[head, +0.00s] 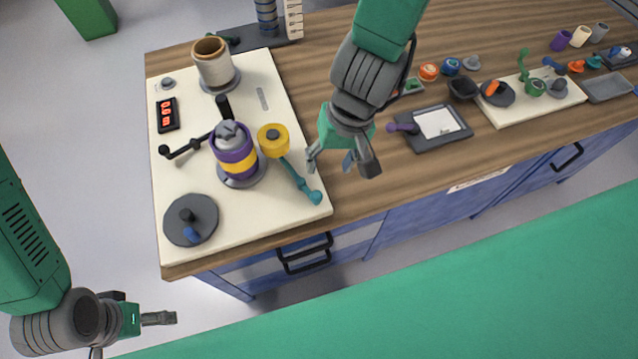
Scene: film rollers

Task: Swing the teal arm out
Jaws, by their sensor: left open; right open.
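The teal arm (296,178) is a thin bar on the cream board (285,225). It runs from beneath the yellow roller (272,137) toward the front right and ends in a round teal knob (315,197) near the board's front right edge. The yellow roller is close beside the purple and yellow roll (233,150); I cannot tell whether they touch. My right gripper (341,163) is open and empty, above and to the right of the teal arm, apart from it. My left gripper (132,332) hangs off the table at the lower left, open, partly hidden.
A beige roll (213,63) stands at the board's back. A black crank (188,146), a red display (166,114) and a dark disc with a blue knob (190,222) are on its left side. A dark tray (435,128) lies right of my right gripper. Bare wood (385,185) lies between.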

